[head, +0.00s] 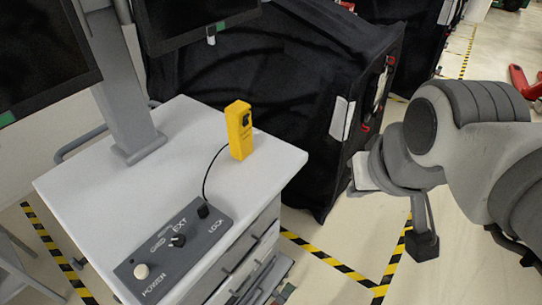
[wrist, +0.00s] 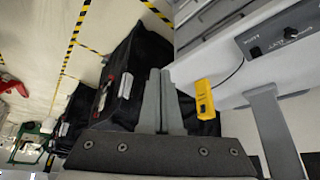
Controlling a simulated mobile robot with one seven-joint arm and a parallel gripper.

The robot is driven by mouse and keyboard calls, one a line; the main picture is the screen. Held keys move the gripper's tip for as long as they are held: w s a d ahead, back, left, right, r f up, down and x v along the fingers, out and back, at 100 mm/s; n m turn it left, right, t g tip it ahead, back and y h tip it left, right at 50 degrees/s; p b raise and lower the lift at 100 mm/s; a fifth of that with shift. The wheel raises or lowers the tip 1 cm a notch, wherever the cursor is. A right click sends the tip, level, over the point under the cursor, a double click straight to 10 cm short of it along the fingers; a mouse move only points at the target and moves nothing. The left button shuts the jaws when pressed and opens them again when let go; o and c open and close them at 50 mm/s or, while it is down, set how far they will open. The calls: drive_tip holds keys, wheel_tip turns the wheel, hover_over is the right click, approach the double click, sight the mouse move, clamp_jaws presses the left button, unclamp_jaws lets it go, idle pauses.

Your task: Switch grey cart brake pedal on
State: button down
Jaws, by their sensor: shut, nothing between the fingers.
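A grey-and-white cart (head: 100,165) with grey drawers stands at left in the head view. Its drawers (wrist: 215,25) show at upper right in the wrist view. I cannot make out a brake pedal in either view. My gripper (wrist: 160,72) is shut and empty, its two grey fingers together at the middle of the wrist view. The black covered cart (wrist: 148,58) shows behind and left of the fingers. In the head view my arm comes in from the right, beside the black cart (head: 300,85), and I cannot clearly make out the fingertips there.
A yellow handset (head: 239,130) stands on the cart top, wired to a grey control panel (head: 172,250). Monitors (head: 40,50) rise above it. Yellow-black tape (head: 335,264) marks the floor. Pale floor (head: 335,232) lies open between the carts and my arm.

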drive_tip(key=shift+s, duration=0.1)
drive_tip(key=w+d+f+n+g+h+b, duration=0.15)
drive_tip(key=w+f+b, duration=0.45)
drive_tip(key=f, duration=0.6)
drive_tip(key=w+f+n+g+b, duration=0.25)
drive_tip(key=w+f, duration=0.55)
drive_tip(key=f, duration=0.4)
drive_tip(key=w+d+f+n+g+h+b, duration=0.1)
drive_tip(key=w+f+n+b, duration=0.1)
drive_tip(key=w+f+b, duration=0.75)
drive_tip(key=n+g+y+b, duration=0.3)
drive_tip(key=n+y+b, duration=0.1)
drive_tip(key=b, duration=0.3)
hover_over(276, 304)
drive_tip(key=w+d, duration=0.2)
wheel_tip(276, 304, down, 49)
drive_tip(key=shift+s+a, duration=0.2)
drive_tip(key=shift+s, duration=0.05)
drive_tip(key=shift+r, duration=0.1)
drive_tip(key=b+x, duration=0.2)
drive_tip(key=x, duration=0.5)
drive_tip(key=b+x, duration=0.3)
drive_tip(key=x, duration=0.4)
drive_tip(key=shift+w, duration=0.25)
